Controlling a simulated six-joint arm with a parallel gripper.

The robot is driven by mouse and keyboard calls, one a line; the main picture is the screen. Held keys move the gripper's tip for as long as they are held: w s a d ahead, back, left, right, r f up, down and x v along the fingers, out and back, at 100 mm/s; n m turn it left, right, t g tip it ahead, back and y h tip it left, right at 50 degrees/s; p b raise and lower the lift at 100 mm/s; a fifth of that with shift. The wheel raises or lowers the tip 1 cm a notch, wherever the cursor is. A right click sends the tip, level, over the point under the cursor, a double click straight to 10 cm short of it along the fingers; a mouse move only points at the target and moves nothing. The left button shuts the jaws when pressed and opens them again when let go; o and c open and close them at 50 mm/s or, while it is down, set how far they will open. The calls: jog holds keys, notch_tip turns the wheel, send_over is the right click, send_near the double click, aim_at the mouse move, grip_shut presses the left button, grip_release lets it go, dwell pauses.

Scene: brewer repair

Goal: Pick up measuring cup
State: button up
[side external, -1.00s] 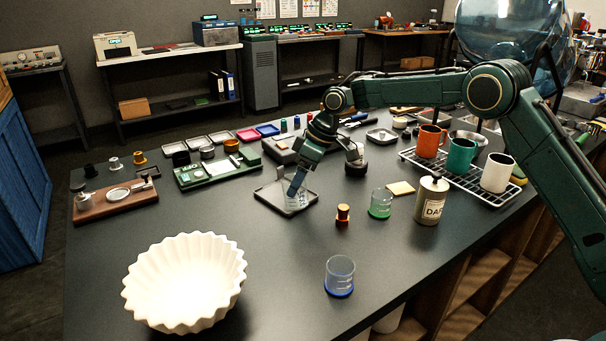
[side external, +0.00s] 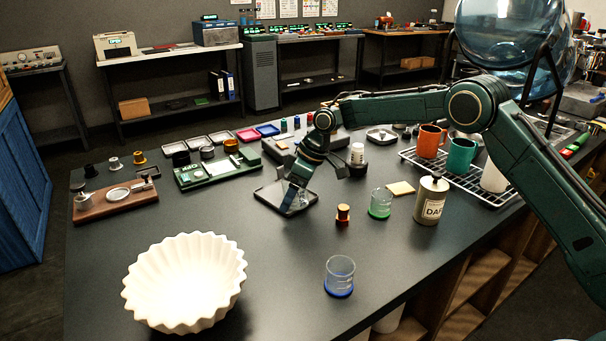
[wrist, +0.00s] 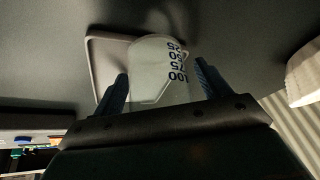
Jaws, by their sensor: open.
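A clear measuring cup with dark printed numbers (wrist: 158,62) stands between the two spread fingers of my gripper (wrist: 162,86) in the wrist view. My gripper is open, with one finger on each side of the cup. In the side view my gripper (side external: 291,188) is low over a small grey tray (side external: 268,193), and the cup there is mostly hidden behind it. Two other clear cups stand on the bench: one with a green base (side external: 380,205) and one with a blue base (side external: 340,277).
A white fluted bowl (side external: 185,282) stands at front left. A labelled canister (side external: 431,201), a small amber-and-black piece (side external: 343,214) and a rack (side external: 466,184) with mugs are to the right. A green board (side external: 217,170) lies behind left.

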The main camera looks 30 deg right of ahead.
jog(key=c, duration=1.1)
jog(key=shift+r, duration=0.1)
jog(key=shift+r, duration=4.9)
